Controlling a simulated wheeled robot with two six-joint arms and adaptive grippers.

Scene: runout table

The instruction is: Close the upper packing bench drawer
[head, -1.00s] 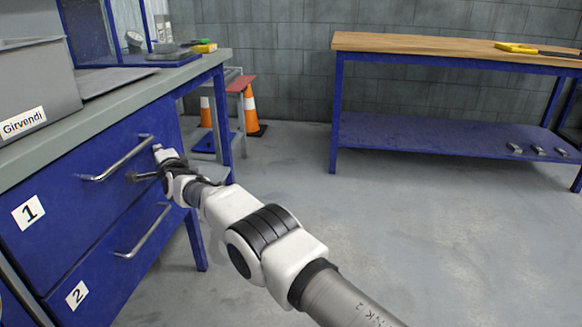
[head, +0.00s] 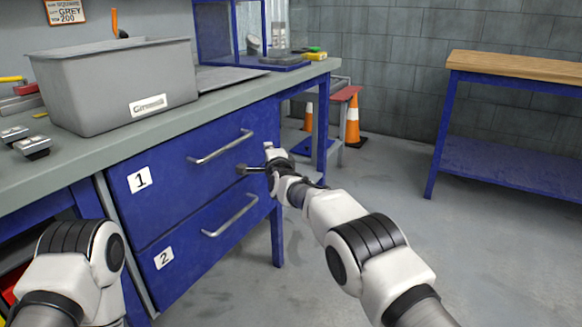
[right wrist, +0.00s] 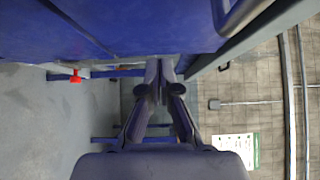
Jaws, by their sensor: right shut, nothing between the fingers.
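The upper drawer (head: 165,172), blue and marked 1, has a grey bar handle (head: 220,147). Its front looks about level with the lower drawer (head: 190,250), marked 2; I cannot tell whether a small gap remains behind it. My right gripper (head: 243,169) is shut and empty, at the right end of the upper drawer front, below the handle's right end. I cannot tell whether it touches. In the right wrist view the closed fingers (right wrist: 158,66) point at the blue front, with part of a handle (right wrist: 240,18) at the top. My left arm shows at lower left; its gripper is out of view.
A grey bin (head: 110,85) and a flat grey panel (head: 228,79) are on the bench top (head: 80,160). Orange cones (head: 353,125) stand behind the bench's right end. A wooden-topped table (head: 515,66) is at right, with clear floor before it.

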